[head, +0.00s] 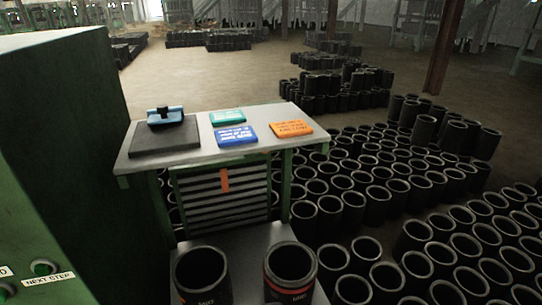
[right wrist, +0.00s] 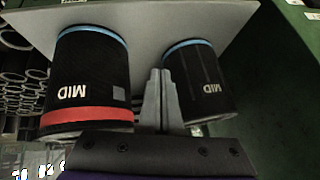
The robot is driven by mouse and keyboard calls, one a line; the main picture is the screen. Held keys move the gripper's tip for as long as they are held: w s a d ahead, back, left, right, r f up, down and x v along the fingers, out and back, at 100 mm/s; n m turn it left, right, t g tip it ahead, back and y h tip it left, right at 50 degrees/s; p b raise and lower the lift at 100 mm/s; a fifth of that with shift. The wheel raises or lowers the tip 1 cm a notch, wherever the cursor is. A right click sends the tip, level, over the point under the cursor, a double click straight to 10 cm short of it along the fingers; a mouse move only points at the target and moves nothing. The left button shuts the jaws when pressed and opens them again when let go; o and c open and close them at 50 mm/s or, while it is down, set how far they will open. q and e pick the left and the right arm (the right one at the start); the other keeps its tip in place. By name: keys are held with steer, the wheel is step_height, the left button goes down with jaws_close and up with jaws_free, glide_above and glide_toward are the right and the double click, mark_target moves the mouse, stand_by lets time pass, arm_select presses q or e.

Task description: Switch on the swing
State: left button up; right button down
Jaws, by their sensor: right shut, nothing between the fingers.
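A green machine panel (head: 25,235) stands at the lower left of the head view. It carries a round dark green button (head: 43,267) above a label reading "NEXT STEP" and part of another button (head: 5,291) at the left edge. I cannot make out any label for a swing. In the right wrist view my right gripper (right wrist: 157,75) is shut and empty. My left gripper is not in view.
A table (head: 190,170) holds a dark plate with a blue-and-black device (head: 165,117) and teal, blue (head: 235,135) and orange (head: 291,128) cards. Two sleeves stand on a lower grey surface (head: 235,245). Many black sleeves crowd the floor at right.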

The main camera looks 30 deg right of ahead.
steer(key=w+d+r+m+t+h, duration=0.1)
steer(key=w+d+r+m+t, duration=0.2)
steer(key=w+r+m, duration=0.35)
steer(key=w+d+r+m+t+h, duration=0.1)
steer(key=w+d+r+m+t, duration=0.3)
steer(key=w+m, duration=0.5)
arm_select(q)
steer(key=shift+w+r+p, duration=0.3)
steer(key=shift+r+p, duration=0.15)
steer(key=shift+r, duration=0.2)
arm_select(e)
steer(key=w+d+r+m+t+h, duration=0.1)
steer(key=w+d+r+m+h, duration=0.2)
steer(key=d+m, duration=0.4)
steer(key=w+d+r+m+t+h, duration=0.2)
steer(key=w+d+r+m+h, duration=0.1)
steer(key=d+m, duration=0.4)
steer(key=shift+w+r+h, duration=0.3)
steer(key=shift+w+h, duration=0.4)
steer(key=shift+w, duration=0.25)
steer(key=shift+w, duration=0.1)
